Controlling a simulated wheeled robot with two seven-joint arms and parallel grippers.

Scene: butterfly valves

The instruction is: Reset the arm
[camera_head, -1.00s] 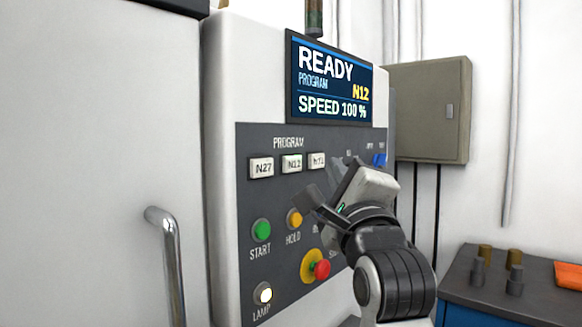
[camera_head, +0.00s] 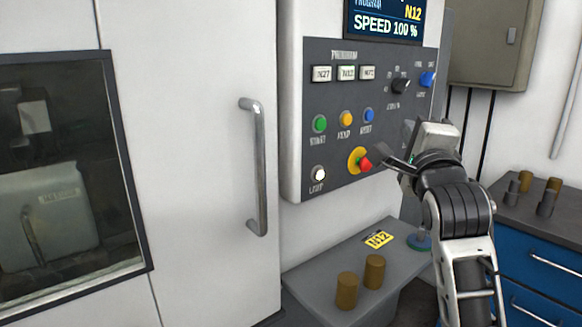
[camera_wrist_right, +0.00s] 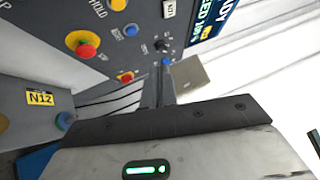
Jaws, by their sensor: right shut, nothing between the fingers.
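My right arm comes up from the lower right in the head view. Its gripper (camera_head: 390,158) is shut and empty, in front of the right part of the dark control panel (camera_head: 320,105). The fingertips point left, near the red stop button with the yellow ring (camera_head: 361,161); I cannot tell the exact gap. In the right wrist view the gripper's body fills the lower middle, with the panel (camera_wrist_right: 130,15) tilted behind it and the red button (camera_wrist_right: 84,46) at upper left. My left gripper is not in view.
A machine door with a metal handle (camera_head: 256,165) stands left of the panel. Below is a grey ledge (camera_head: 325,262) with two brown cylinders (camera_head: 360,283) and a yellow N12 tag (camera_head: 377,239). A blue drawer cabinet (camera_head: 540,265) stands at the right.

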